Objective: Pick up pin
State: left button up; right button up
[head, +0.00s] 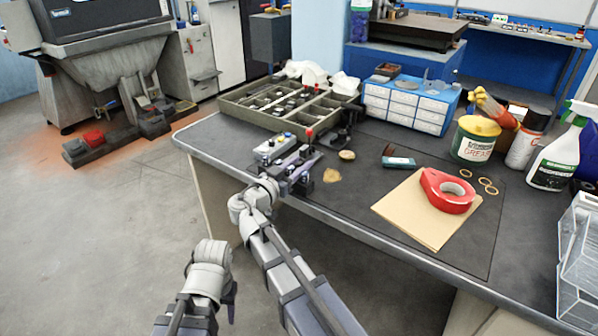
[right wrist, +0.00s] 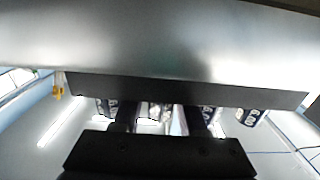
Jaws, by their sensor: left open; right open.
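No pin can be told for sure in the head view. A small upright piece with a red tip (head: 309,133) stands by the front edge of the sectioned tray, and it may be one. Beside it, grey blocks with small studs (head: 270,147) sit at the bench's left end. My right gripper (head: 298,180) is at the bench's front edge, close to these blocks. In the right wrist view its two dark fingers (right wrist: 162,118) are apart, with nothing clearly held. My left gripper (head: 231,296) hangs low in front of the bench, mostly hidden behind its own arm, and is open.
The sectioned tray (head: 258,118) holds small parts and white cloths. Red tape (head: 447,191) lies on a brown envelope (head: 412,222). A grease tub (head: 475,139), spray bottle (head: 555,155) and drawer cabinet (head: 405,105) stand behind.

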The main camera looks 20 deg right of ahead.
jog(key=shift+s+a+r, duration=0.1)
jog(key=shift+a, duration=0.05)
jog(key=shift+c, duration=0.5)
grip_shut()
jog(key=shift+r, duration=0.15)
